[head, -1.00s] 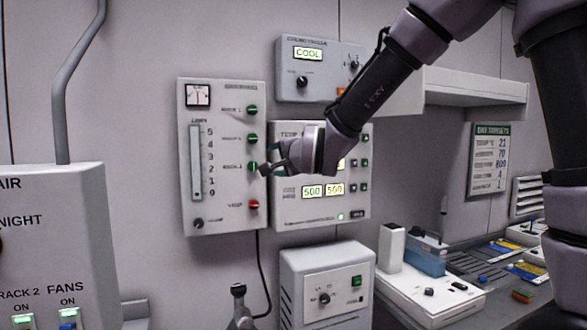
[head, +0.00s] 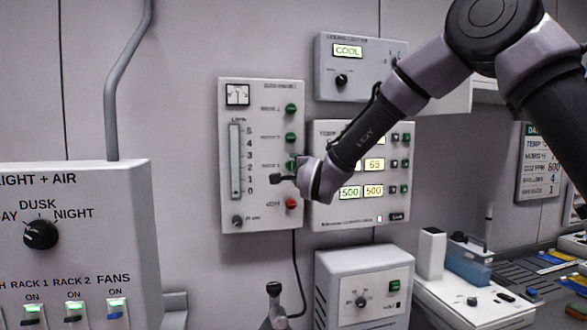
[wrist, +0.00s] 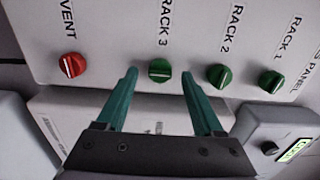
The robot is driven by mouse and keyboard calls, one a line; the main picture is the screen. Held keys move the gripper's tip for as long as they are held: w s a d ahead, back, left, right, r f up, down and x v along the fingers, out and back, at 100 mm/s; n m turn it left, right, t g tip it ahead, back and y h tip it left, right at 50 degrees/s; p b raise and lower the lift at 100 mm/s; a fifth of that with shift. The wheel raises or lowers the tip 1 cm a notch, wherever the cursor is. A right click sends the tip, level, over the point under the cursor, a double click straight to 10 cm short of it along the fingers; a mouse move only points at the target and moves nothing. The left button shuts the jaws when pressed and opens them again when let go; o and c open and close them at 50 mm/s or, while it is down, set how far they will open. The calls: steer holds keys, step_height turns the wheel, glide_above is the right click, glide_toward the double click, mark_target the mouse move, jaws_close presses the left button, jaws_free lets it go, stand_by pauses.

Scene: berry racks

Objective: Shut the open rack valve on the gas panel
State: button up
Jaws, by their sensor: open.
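The gas panel (head: 262,210) is a pale wall box with a flow gauge and a column of knobs. In the wrist view it shows sideways, with a red VENT knob (wrist: 70,65) and green knobs for RACK 3 (wrist: 159,70), RACK 2 (wrist: 219,76) and RACK 1 (wrist: 271,80). The RACK 3 pale mark lies across the picture; the RACK 2 and RACK 1 marks look tilted. My gripper (wrist: 159,78) is open and empty, its green fingertips on either side of the RACK 3 knob, apart from it. In the head view my gripper (head: 282,178) is at the panel's lower right.
A display panel (head: 330,215) stands close right of the gas panel, with a cooling box (head: 345,85) above. A light and air box (head: 90,265) is at the left. Below are a dial box (head: 365,262) and a cylinder top (head: 274,290). A cluttered bench (head: 465,300) is lower right.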

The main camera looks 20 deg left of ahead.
steer(key=shift+w+a, duration=0.3)
steer(key=shift+w, duration=0.25)
jaws_close()
